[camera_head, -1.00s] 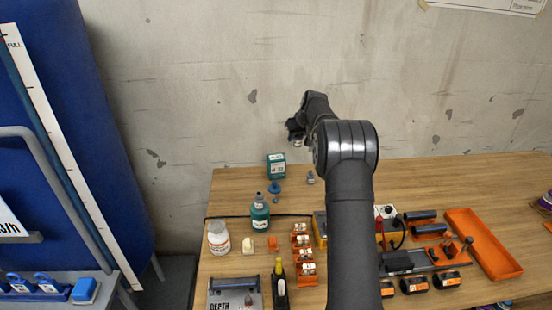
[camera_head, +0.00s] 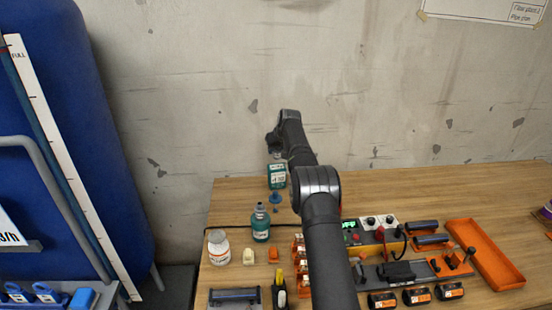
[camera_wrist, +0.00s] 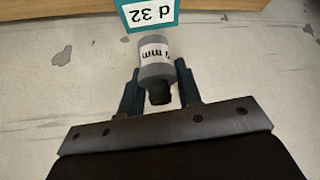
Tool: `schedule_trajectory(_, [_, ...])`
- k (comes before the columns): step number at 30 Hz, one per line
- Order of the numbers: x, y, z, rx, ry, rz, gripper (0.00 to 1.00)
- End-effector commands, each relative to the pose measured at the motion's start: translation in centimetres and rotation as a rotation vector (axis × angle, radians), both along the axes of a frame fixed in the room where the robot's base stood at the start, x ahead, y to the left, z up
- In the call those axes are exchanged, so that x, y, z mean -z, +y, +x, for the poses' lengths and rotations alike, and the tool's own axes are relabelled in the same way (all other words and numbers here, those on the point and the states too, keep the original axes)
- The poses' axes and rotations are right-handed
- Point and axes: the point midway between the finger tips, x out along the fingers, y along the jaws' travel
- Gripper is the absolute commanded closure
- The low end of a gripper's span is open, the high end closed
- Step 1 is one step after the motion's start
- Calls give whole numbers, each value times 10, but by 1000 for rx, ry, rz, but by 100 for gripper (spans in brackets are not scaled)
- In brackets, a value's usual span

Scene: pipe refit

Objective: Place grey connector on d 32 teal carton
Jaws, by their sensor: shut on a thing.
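The teal carton (camera_head: 277,180) with a white label stands at the back left of the table. In the wrist view its "d 32" label (camera_wrist: 147,14) shows at the top edge. My gripper (camera_head: 273,145) is right above the carton in the head view. In the wrist view my gripper (camera_wrist: 157,70) is shut on the grey connector (camera_wrist: 156,52), a grey cylinder with a white printed label and a dark end. The connector appears close to the carton, but I cannot tell whether they touch.
A blue funnel-like piece (camera_head: 275,199) and a teal bottle (camera_head: 261,222) stand in front of the carton. A white jar (camera_head: 218,246) is at the left. An orange tray (camera_head: 484,255) lies at the right. My arm hides part of the table's middle.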

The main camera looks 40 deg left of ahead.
Motion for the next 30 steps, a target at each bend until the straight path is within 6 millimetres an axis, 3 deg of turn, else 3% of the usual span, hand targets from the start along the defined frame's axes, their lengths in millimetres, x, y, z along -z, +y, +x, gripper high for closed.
schedule_trajectory(5, [10, 2, -1, -1, 2, -1, 91])
schedule_trajectory(12, [40, 2, -1, 1, 0, 0, 91])
schedule_trajectory(23, [45, 2, -1, 1, 0, 0, 91])
schedule_trajectory(24, [45, 2, -1, 1, 0, 1, 62])
schedule_trajectory(27, [44, 2, -1, 1, 0, 0, 46])
schedule_trajectory(30, [44, 2, -1, 1, 0, 0, 46])
